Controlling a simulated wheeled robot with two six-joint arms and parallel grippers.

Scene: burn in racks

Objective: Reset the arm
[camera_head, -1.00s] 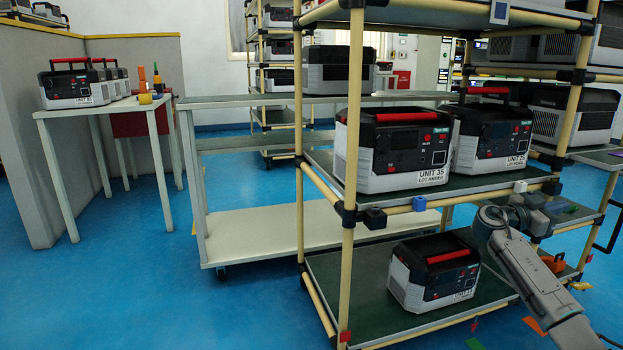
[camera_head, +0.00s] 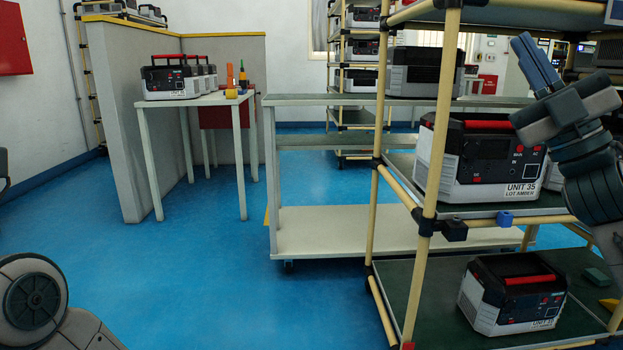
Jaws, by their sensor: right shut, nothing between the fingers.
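My right arm (camera_head: 590,165) comes up from the lower right, in front of the rack's right part. Its gripper (camera_head: 524,44) is raised, tilted up and to the left, with its blue-grey fingers shut and empty. It is clear of the power units in the picture. At the lower left, a round joint of my left arm (camera_head: 35,300) shows; its gripper is out of the frame. The unit labelled UNIT 35 (camera_head: 470,170) stands on the rack's middle shelf, left of and below my right gripper.
A tan-piped rack (camera_head: 431,200) fills the right side. Another power unit (camera_head: 512,295) stands on its lower shelf. A pale bench (camera_head: 340,232) stands behind it. A white table (camera_head: 215,100) with units stands at the back left. Blue floor (camera_head: 220,290) is open at left centre.

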